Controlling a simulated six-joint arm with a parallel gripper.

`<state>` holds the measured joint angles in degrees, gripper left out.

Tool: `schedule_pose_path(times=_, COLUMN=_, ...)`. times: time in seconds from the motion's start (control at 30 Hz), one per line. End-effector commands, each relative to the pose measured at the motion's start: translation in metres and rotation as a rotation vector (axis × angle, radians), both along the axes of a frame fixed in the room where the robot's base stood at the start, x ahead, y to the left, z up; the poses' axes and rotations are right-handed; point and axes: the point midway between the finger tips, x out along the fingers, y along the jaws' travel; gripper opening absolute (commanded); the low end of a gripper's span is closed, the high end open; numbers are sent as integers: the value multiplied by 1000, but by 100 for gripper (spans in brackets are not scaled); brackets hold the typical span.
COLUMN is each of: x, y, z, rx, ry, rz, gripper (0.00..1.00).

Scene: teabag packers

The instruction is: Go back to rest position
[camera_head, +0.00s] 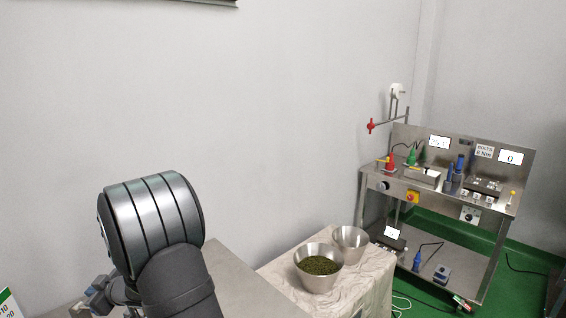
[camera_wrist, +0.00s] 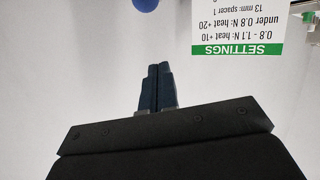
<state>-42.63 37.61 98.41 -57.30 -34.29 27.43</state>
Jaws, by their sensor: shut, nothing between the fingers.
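My gripper (camera_wrist: 158,70) shows in the wrist view with its two dark blue fingers pressed together and nothing between them. In the head view my arm rises at the lower left, and the fingers cannot be made out there. In the wrist view the fingers point toward a pale grey surface, with free space around the tips.
A white and green settings sign (camera_wrist: 238,28) shows upside down in the wrist view, near a blue round thing (camera_wrist: 145,4). A bowl of green leaves (camera_head: 319,267) and an empty metal bowl (camera_head: 349,243) stand on a cloth-covered table (camera_head: 372,283). A steel workbench (camera_head: 440,195) stands at right.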

Motion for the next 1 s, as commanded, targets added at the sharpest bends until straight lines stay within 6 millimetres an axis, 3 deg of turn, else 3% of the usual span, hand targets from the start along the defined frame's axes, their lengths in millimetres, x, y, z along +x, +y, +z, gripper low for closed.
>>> schedule_pose_path(times=0.37, x=10, y=28, z=-22, rx=17, ry=3, rz=6, gripper=0)
schedule_pose_path(times=0.87, x=20, y=-21, z=-48, rx=225, ry=-57, rz=-4, gripper=0)
schedule_pose_path(times=1.0, x=29, y=-45, z=-28, rx=226, ry=-62, rz=-3, gripper=0)
